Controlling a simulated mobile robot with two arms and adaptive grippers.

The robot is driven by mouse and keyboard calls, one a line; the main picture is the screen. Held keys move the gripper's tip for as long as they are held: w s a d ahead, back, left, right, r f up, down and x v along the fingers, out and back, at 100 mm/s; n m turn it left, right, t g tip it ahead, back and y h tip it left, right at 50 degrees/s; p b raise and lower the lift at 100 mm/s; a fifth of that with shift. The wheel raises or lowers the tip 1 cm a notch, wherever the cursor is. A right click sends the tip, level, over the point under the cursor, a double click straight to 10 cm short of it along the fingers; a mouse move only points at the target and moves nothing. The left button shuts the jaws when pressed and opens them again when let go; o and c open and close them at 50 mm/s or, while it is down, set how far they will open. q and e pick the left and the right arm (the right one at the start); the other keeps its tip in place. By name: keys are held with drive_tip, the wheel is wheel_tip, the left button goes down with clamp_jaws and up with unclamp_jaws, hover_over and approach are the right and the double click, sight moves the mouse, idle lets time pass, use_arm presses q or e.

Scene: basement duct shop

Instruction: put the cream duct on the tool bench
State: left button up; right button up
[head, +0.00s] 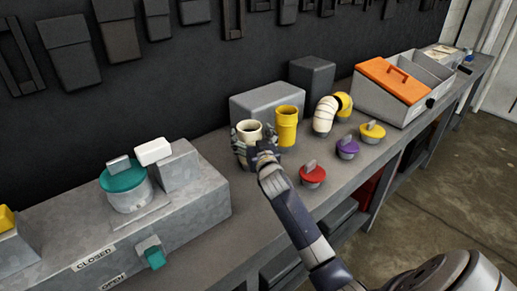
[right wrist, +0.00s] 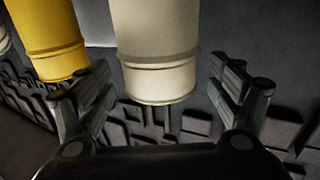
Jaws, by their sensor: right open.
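The cream duct (head: 249,127) is a short upright tube with an open top, at the middle of the long grey bench (head: 222,148) in the head view. My right gripper (head: 246,150) is at it, with fingers on both sides. In the right wrist view the cream duct (right wrist: 158,50) shows between the two spread fingers, with gaps on both sides. The gripper is open. The duct's lower part is hidden behind the gripper in the head view. My left gripper is not in view. I cannot tell whether this bench is the tool bench.
A yellow duct (head: 287,126) stands close right of the cream one, a grey box (head: 266,101) behind. A cream-and-yellow elbow (head: 326,114) and red (head: 312,176), purple (head: 347,148) and yellow (head: 373,132) lidded pieces stand farther right. A grey housing (head: 195,198) is left.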

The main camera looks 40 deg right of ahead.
drive_tip(key=b+v, duration=0.1)
drive_tip(key=v, duration=0.9)
drive_tip(key=shift+s, duration=0.1)
idle(0.3)
